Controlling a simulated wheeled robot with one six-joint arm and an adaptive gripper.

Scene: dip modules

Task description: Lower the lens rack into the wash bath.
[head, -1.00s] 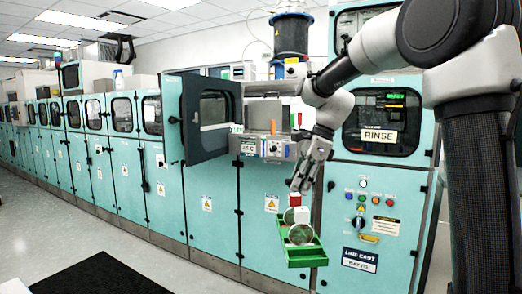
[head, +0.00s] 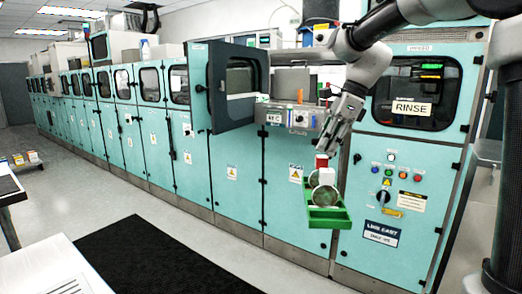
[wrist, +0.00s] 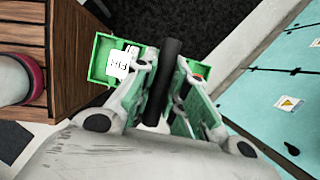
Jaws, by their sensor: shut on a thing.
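The lens rack (head: 329,219) is a green tray with round clear lenses standing in it and a red and white part on top. It hangs below my gripper (head: 338,138), in front of the teal cabinets and clear of the floor. In the wrist view the green rack (wrist: 103,66) shows beyond my gripper (wrist: 168,75), with a white label and a dark bar between the fingers. My gripper is shut on the rack. The wash bath (head: 292,118) seems to be the metal tank at the open bay left of my gripper; its inside is hidden.
An open windowed door (head: 232,88) stands out left of the bay. The RINSE cabinet (head: 412,108) is to the right. A black mat (head: 150,255) lies on the clear floor. A wooden slatted surface (wrist: 22,40) shows in the wrist view.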

